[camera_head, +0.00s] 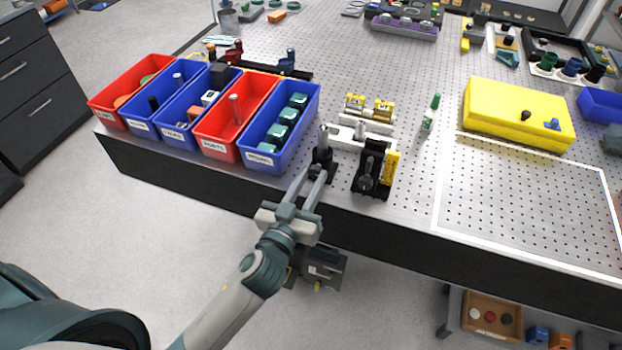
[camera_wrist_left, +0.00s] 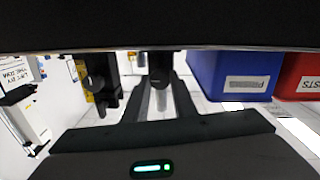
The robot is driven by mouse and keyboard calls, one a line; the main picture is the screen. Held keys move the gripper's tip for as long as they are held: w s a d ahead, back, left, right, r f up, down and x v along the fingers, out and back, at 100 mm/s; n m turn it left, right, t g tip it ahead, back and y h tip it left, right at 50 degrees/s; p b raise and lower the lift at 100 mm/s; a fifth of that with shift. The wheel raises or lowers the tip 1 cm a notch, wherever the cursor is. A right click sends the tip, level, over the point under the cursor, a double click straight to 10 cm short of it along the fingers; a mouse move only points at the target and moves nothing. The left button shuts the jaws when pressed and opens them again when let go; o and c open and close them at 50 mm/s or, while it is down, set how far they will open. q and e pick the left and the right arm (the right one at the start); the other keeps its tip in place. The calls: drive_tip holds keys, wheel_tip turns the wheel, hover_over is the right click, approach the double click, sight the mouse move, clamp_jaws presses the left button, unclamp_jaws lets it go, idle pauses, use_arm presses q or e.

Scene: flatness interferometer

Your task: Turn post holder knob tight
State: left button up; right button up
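A black post holder (camera_head: 322,164) with a grey metal post stands at the table's front edge, right of the blue bin. My left gripper (camera_head: 312,174) reaches it from the front, its two fingers parted and its tips close to the holder's lower part. In the left wrist view the dark holder (camera_wrist_left: 161,68) shows beyond and between the fingertips. I cannot make out the knob itself, nor whether a finger touches it. My right gripper is in neither view.
A second black mount (camera_head: 370,180) with a yellow label stands just right of the holder. The blue bin (camera_head: 262,158) of teal parts is close on the left. White-based parts (camera_head: 345,140) stand behind. A yellow case (camera_head: 500,112) lies farther right, and the outlined board area (camera_head: 520,205) is clear.

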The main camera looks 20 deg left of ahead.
use_arm(q)
drive_tip(key=shift+m, duration=0.4)
drive_tip(key=m+p, duration=0.2)
drive_tip(key=m, duration=0.1)
drive_tip(key=shift+r, duration=0.15)
drive_tip(key=m+p, duration=0.2)
drive_tip(key=m, duration=0.3)
drive_tip(key=m+p, duration=0.2)
drive_tip(key=m, duration=0.2)
drive_tip(key=shift+m+y+p, duration=0.3)
drive_tip(key=shift+m+p, duration=0.15)
drive_tip(key=shift+m, duration=1.55)
drive_tip(key=o, duration=1)
drive_tip(key=shift+d, duration=0.1)
drive_tip(key=shift+o, duration=0.2)
